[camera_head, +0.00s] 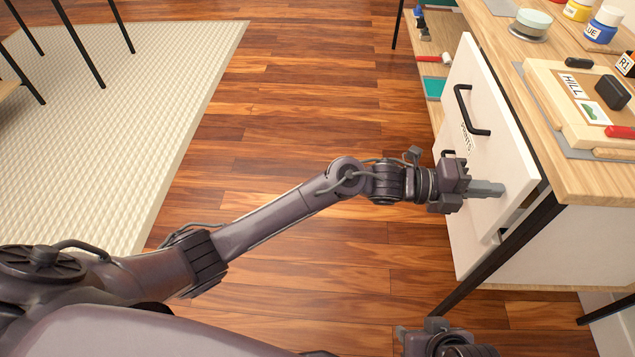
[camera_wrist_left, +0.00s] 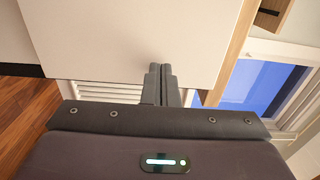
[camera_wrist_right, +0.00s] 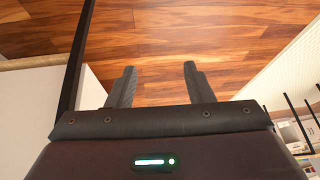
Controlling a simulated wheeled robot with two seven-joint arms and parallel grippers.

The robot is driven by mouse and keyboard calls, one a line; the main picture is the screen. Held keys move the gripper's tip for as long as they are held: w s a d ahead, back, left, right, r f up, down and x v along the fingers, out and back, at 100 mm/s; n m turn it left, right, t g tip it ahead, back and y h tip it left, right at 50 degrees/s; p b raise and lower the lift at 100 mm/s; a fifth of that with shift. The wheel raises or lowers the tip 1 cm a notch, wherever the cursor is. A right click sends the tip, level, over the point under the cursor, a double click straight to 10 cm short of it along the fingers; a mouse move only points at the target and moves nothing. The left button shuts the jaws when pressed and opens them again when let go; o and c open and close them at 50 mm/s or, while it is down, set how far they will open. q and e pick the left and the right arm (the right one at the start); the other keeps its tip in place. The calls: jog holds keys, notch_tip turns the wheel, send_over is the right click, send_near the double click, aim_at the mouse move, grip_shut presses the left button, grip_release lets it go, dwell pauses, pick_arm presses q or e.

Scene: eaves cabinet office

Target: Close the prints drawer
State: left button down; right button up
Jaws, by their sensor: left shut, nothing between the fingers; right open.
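The prints drawer (camera_head: 478,131) has a white front with a black bar handle (camera_head: 466,110) and a label reading PRINTS. Its front stands a little out from the desk, and a dark gap shows along its near edge. My left gripper (camera_head: 500,188) is shut and empty, with its fingertips at the near part of the drawer front below the handle. In the left wrist view the shut fingers (camera_wrist_left: 161,82) lie against or just before the white front (camera_wrist_left: 130,40); contact is hard to tell. My right gripper (camera_wrist_right: 158,85) is open and empty above the wooden floor.
The wooden desk top (camera_head: 560,140) carries a framed board (camera_head: 575,100), paint jars (camera_head: 602,24), a round tin (camera_head: 531,24) and a red block. A black desk leg (camera_head: 500,258) stands by the drawer's near side. An open shelf (camera_head: 425,48) is beyond.

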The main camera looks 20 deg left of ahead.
aim_at(508, 189)
pick_arm(q)
jog(key=b+x, duration=0.2)
jog(key=x, duration=0.2)
jog(key=shift+d+r, duration=0.15)
jog(key=shift+d, duration=0.05)
jog(key=shift+r, duration=0.1)
pick_arm(e)
jog(key=w+a+r+t+y, duration=0.2)
jog(key=w+a+r+t, duration=0.1)
jog(key=w+r+t, duration=0.1)
jog(key=shift+w+a+r, duration=0.15)
jog(key=shift+w+r, duration=0.05)
jog(key=shift+w, duration=0.5)
pick_arm(q)
jog(key=shift+r, duration=0.1)
